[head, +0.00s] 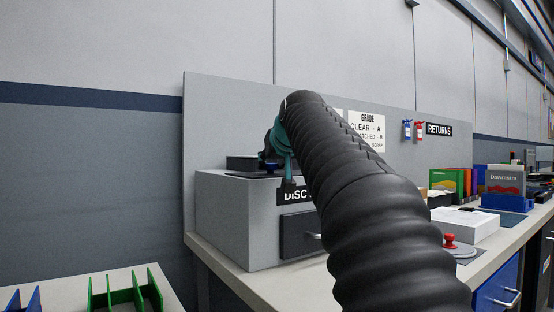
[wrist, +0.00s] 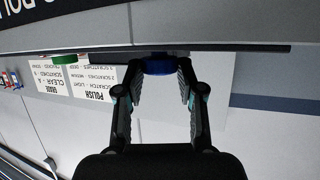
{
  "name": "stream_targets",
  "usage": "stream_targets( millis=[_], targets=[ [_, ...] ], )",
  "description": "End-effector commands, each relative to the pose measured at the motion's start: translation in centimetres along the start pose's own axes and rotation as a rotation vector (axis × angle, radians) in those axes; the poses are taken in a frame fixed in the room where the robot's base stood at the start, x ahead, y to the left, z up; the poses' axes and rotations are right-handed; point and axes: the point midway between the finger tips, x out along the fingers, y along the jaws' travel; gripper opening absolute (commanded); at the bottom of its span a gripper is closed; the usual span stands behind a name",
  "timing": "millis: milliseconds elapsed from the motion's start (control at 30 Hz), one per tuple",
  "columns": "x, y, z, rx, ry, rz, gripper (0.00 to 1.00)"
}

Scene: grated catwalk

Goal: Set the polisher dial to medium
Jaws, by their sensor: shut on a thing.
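The polisher is a grey box (head: 235,220) on the bench, with a black label starting "DISC" (head: 293,195) and a drawer below it. My gripper (head: 275,150) is at its top, partly hidden by my arm. In the wrist view, which is upside down, my gripper (wrist: 160,74) has its fingers on either side of a round blue knob (wrist: 158,67), shut on it. The knob seems to be the dial. Its pointer and marks cannot be seen. A green round part (wrist: 65,59) sits apart from it, to the left.
A POLISH sign (wrist: 90,82) and a GRADE sign (head: 367,130) hang on the back panel. A red button (head: 450,241), a white box (head: 466,225) and colored sleeves (head: 455,180) are on the right. Green dividers (head: 125,292) stand on a front-left table.

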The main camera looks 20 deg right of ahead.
Motion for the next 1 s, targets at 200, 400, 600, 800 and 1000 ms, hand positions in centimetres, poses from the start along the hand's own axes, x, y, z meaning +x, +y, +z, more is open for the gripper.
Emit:
stream_targets(
  millis=[200,400,600,800,1000],
  targets=[
    [-0.1,-0.7,0.0,0.052,-0.006,0.134,0.03],
    [0.1,-1.1,0.1,0.105,-0.008,0.264,0.03],
    [0.2,-1.4,0.0,0.162,-0.007,0.397,0.03],
    [0.5,-1.7,-0.1,0.224,-0.007,0.548,0.03],
    [0.8,-2.0,-0.4,0.296,-0.007,0.724,0.03]
  ],
)
